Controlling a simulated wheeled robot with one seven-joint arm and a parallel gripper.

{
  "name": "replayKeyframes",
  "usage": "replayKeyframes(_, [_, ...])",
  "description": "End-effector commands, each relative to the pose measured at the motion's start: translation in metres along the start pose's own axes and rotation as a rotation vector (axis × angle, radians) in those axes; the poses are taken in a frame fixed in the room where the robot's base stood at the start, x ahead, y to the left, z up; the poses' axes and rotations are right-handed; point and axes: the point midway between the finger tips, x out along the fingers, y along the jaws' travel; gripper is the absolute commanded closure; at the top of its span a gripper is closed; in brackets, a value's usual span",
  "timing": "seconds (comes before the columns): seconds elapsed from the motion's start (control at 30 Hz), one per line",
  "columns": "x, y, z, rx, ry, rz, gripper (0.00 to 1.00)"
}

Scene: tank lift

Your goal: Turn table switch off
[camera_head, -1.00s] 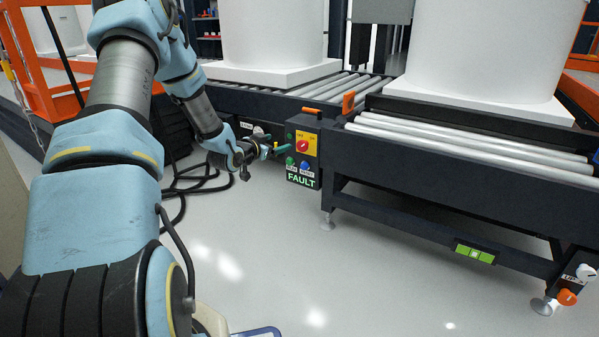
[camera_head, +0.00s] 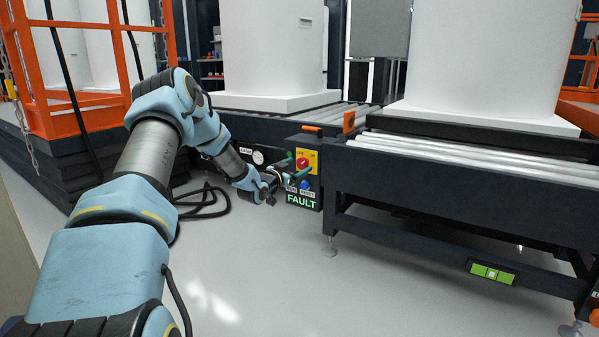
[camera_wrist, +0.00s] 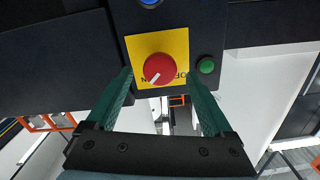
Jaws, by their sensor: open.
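The table switch is a red round knob (camera_wrist: 160,68) on a yellow plate (camera_wrist: 132,46), with a pale pointer mark slanting to the lower left in the wrist view. Lettering below it is partly hidden; an "N" shows at left. The knob also shows in the head view (camera_head: 302,162) on the dark control box marked FAULT (camera_head: 301,199). My gripper (camera_wrist: 158,78) is open, its green fingers on either side of the knob's lower part as pictured. The gripper also shows in the head view (camera_head: 291,168), at the box face. Contact with the knob cannot be told.
A blue button (camera_head: 305,184) sits below the switch and a green round part (camera_wrist: 206,65) beside the plate. Roller conveyors (camera_head: 470,150) carry large white tanks (camera_head: 270,45). Black cables (camera_head: 205,205) lie on the floor at left; an orange-railed platform (camera_head: 85,118) stands behind.

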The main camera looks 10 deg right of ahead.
Motion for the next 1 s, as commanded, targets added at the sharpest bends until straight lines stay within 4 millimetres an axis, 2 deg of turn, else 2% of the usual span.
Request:
replayKeyframes(0.2, [0.017,0.001,0.000,-0.001,0.000,0.001,0.14])
replayKeyframes(0.5, [0.018,0.000,-0.001,-0.001,-0.001,0.001,0.15])
replayKeyframes(1.0, [0.018,0.000,0.000,-0.001,-0.001,0.000,0.71])
